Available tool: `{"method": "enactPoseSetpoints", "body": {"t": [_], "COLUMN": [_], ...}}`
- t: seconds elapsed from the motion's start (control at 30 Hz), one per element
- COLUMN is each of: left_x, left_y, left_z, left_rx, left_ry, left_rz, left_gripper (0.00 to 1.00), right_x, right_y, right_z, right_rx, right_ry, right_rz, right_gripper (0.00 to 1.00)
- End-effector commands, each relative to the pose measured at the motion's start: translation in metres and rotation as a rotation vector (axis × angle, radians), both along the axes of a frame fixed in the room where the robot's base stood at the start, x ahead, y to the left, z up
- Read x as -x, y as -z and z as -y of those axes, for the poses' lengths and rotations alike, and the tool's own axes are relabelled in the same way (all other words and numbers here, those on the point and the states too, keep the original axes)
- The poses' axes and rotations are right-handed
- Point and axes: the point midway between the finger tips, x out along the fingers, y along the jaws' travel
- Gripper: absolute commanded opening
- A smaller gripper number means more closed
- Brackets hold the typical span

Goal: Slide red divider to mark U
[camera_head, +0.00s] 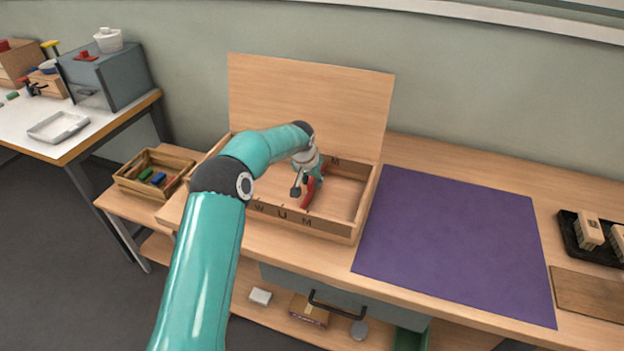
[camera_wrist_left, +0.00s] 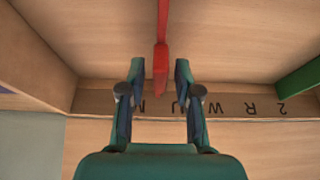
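The red divider (camera_head: 309,194) stands inside an open wooden box (camera_head: 345,232). Letters W, U and M show on the box's front wall. In the wrist view the red divider (camera_wrist_left: 161,62) points at the lettered wall (camera_wrist_left: 235,104), where the letters appear upside down. Its near end lies between M and U (camera_wrist_left: 181,107), short of the U. My left gripper (camera_wrist_left: 160,72) is open, with one finger on each side of the divider and a gap on both sides. In the head view the left gripper (camera_head: 310,172) is over the box, partly hiding the divider. My right gripper is out of view.
A green divider (camera_wrist_left: 302,79) stands at the right in the wrist view. The box's raised lid (camera_head: 310,100) is behind. A purple mat (camera_head: 450,240) lies to the right, clear. A small wooden tray (camera_head: 150,174) with coloured pieces stands left of the box.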

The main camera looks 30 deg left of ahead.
Motion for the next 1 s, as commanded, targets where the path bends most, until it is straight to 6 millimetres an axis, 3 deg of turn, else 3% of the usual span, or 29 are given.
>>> {"method": "enactPoseSetpoints", "body": {"t": [0.03,0.17,0.5,0.8,1.0], "left_x": [0.000,0.000,0.000,0.008,0.008], "left_y": [0.000,0.000,0.000,0.000,0.000], "left_z": [0.000,0.000,0.000,-0.034,-0.034], "left_rx": [0.000,0.000,0.000,0.000,0.000], "left_ry": [0.000,0.000,0.000,-0.002,0.000], "left_rz": [0.000,0.000,0.000,0.000,0.000], "left_gripper": [0.20,0.00,0.00,0.00,0.00], "right_x": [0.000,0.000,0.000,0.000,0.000], "right_y": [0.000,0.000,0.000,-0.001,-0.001], "right_z": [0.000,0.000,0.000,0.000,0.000], "right_rx": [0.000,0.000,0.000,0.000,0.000], "right_ry": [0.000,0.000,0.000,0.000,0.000], "right_rz": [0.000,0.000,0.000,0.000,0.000], "right_gripper": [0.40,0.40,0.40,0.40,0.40]}}
